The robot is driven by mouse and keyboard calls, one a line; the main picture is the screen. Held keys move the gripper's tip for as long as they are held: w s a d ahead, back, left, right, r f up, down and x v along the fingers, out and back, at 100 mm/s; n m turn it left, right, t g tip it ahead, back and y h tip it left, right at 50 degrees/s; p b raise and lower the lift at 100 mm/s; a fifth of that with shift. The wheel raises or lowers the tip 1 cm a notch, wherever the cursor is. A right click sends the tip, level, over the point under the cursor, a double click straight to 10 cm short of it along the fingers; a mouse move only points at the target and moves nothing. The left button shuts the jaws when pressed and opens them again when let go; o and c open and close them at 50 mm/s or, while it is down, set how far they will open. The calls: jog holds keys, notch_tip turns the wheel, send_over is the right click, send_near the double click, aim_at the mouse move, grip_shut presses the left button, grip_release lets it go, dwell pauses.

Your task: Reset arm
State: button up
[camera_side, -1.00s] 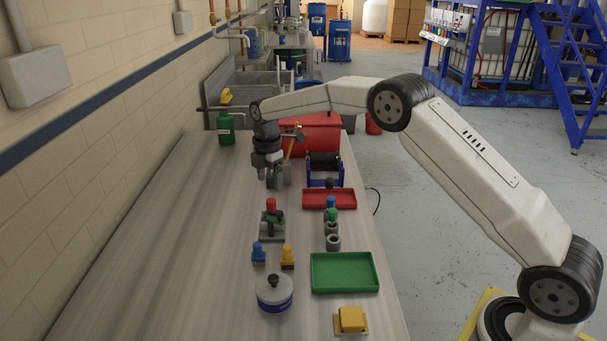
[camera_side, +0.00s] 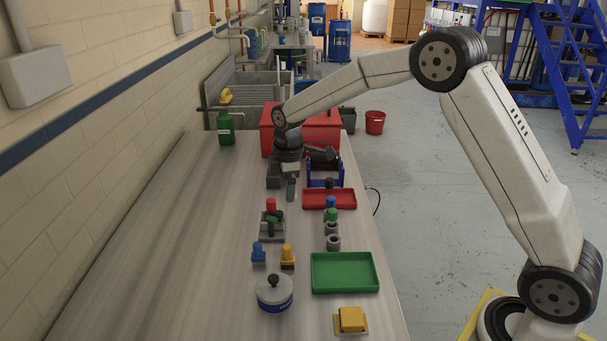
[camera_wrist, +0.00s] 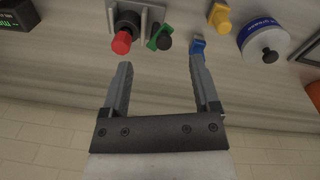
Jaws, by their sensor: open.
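My gripper (camera_side: 291,190) hangs over the far half of the bench, in front of the red box, with its fingers pointing down. In the wrist view my gripper (camera_wrist: 160,85) has its two fingers spread apart with nothing between them. A red-topped part on a grey stand (camera_side: 271,222) is nearer the camera than the gripper. The red knob (camera_wrist: 122,43) and a green piece with a dark knob (camera_wrist: 160,38) show beyond the fingertips in the wrist view.
A red box (camera_side: 322,128), a roller on a blue stand (camera_side: 325,181) and a red tray (camera_side: 329,199) are close to the gripper. A green tray (camera_side: 344,273), a lidded pot (camera_side: 274,292) and a yellow block (camera_side: 351,319) are nearer.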

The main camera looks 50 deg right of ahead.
jog(key=s+a+f+m+t, duration=0.1)
jog(key=s+m, duration=1.1)
jog(key=s, duration=1.3)
jog(key=shift+f+t, duration=0.4)
jog(key=shift+f, duration=0.35)
jog(key=shift+a, duration=0.1)
